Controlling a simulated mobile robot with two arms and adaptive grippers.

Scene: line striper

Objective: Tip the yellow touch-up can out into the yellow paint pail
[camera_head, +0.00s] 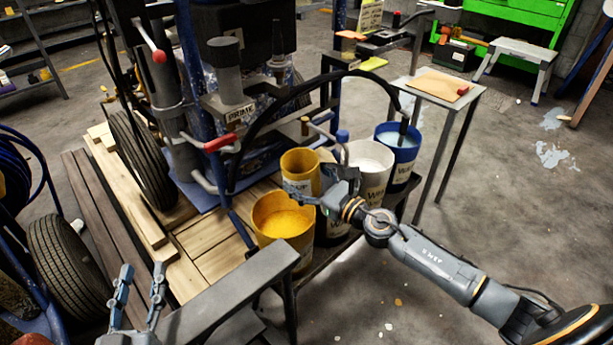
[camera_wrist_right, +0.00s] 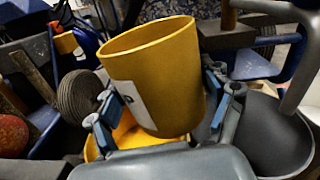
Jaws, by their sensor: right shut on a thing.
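The yellow touch-up can (camera_head: 299,164) is in my right gripper (camera_head: 322,182), above the back edge of the yellow paint pail (camera_head: 284,238). The can looks close to upright in the head view. In the right wrist view the can (camera_wrist_right: 160,75) fills the middle, with blue-padded fingers of my right gripper (camera_wrist_right: 165,108) on both sides. Part of the yellow pail (camera_wrist_right: 122,140) shows beneath it there. The pail holds yellow paint. The can's contents are hidden. My left gripper (camera_head: 137,292) is low at the left, its fingers apart and empty.
A white pail (camera_head: 370,162) and a blue pail (camera_head: 399,148) stand right of the yellow pail. The line striper (camera_head: 235,110) rises behind, with a curved black hose overhead. A small table (camera_head: 432,90) stands at the back right. Grey floor is open at the right.

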